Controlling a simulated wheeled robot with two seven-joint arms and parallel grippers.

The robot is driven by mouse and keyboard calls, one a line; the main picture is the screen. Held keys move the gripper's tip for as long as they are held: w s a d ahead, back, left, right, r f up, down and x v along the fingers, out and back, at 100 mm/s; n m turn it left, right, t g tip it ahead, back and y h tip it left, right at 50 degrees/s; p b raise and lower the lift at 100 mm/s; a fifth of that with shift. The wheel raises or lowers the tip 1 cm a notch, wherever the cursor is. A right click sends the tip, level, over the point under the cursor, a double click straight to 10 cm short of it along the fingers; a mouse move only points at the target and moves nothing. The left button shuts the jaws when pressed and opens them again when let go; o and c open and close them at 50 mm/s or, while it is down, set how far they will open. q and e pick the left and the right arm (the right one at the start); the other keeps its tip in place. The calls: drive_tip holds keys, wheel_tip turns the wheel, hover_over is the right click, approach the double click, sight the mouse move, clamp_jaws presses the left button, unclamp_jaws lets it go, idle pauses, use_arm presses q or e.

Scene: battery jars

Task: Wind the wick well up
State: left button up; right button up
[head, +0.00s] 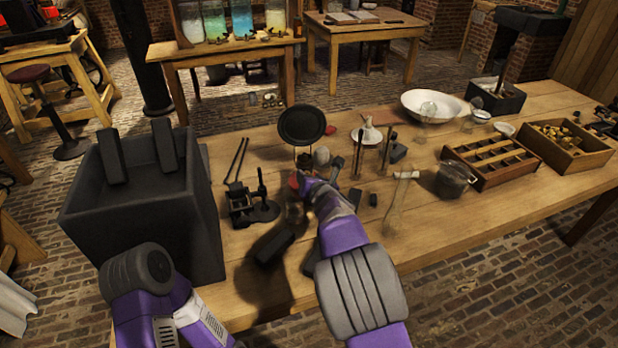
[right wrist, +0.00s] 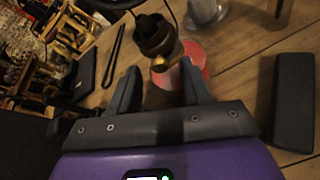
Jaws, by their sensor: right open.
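A small lamp stands on the wooden table, with a red base (right wrist: 190,62), a dark brown burner (right wrist: 155,33) and a brass knob (right wrist: 159,64) at the burner's side. In the head view the burner (head: 304,160) shows just beyond my right gripper (head: 303,180). In the right wrist view my right gripper (right wrist: 160,74) is open, its two fingers apart with the knob between or just beyond their tips. I cannot tell whether either finger touches it. The wick itself is not visible. My left arm shows at the lower left of the head view, but its gripper does not.
A black round disc (head: 301,125) stands upright behind the lamp. A dark block (head: 275,243) lies nearer me; it also shows in the right wrist view (right wrist: 293,102). A large dark tank (head: 145,225) stands at left. A wooden divided tray (head: 488,180) sits at right.

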drive_tip(key=shift+w+a+f, duration=0.2)
drive_tip(key=shift+w, duration=0.35)
clamp_jaws()
drive_tip(key=shift+d+m, duration=0.15)
drive_tip(key=shift+m, duration=0.15)
drive_tip(key=shift+d+f+m+t+y, duration=0.1)
drive_tip(key=shift+m+t+y, duration=0.1)
drive_tip(key=shift+m+y, duration=0.75)
drive_tip(key=shift+d+f+m+t+y, duration=0.15)
drive_tip(key=shift+m+y, duration=0.4)
drive_tip(key=shift+m, duration=0.7)
